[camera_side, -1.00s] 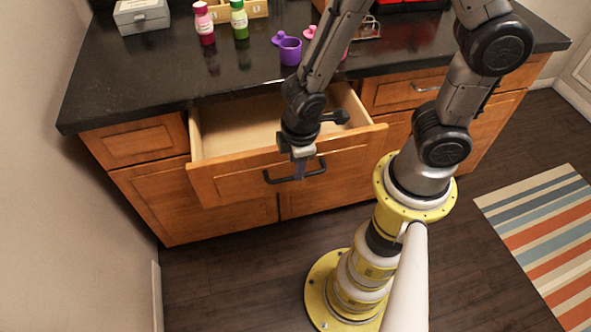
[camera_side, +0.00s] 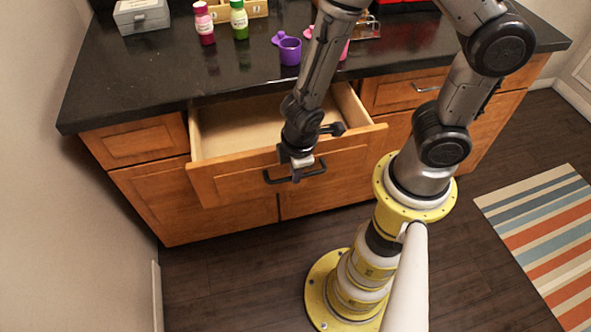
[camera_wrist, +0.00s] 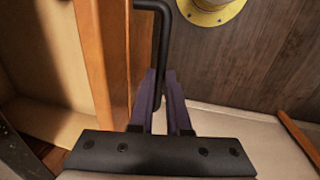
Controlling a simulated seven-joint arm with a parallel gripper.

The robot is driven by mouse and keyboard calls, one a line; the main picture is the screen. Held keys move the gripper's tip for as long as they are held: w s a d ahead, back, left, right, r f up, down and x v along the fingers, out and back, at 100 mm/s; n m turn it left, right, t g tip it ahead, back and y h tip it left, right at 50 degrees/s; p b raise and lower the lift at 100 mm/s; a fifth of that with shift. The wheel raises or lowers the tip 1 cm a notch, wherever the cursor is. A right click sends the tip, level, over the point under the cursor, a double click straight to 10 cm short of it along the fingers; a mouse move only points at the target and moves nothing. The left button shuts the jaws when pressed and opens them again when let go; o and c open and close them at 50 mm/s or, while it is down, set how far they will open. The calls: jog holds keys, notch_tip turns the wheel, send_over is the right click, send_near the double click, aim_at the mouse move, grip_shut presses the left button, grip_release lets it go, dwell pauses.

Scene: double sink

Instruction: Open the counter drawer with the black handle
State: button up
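The counter drawer (camera_side: 230,178) stands pulled well out of the counter, its pale empty inside showing. Its black handle (camera_side: 315,171) is a bar across the middle of the wooden front. My gripper (camera_side: 296,177) points down at the handle, just in front of the drawer face. In the wrist view, the black handle (camera_wrist: 163,35) runs down between the two purple fingers of my gripper (camera_wrist: 161,75). The fingers are close together around the bar, which fills the narrow gap at their tips. The drawer front (camera_wrist: 115,45) stands left of the fingers.
The dark countertop (camera_side: 150,80) holds a grey box (camera_side: 142,16), a pink bottle (camera_side: 204,24), a green bottle (camera_side: 239,20) and a purple cup (camera_side: 289,50). A striped rug (camera_side: 540,235) lies on the floor.

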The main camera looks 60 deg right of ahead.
grip_shut()
dwell(1.0)
jog(key=s+a, duration=0.3)
jog(key=shift+s+a, duration=0.1)
dwell(0.4)
jog(key=o, duration=0.6)
grip_release()
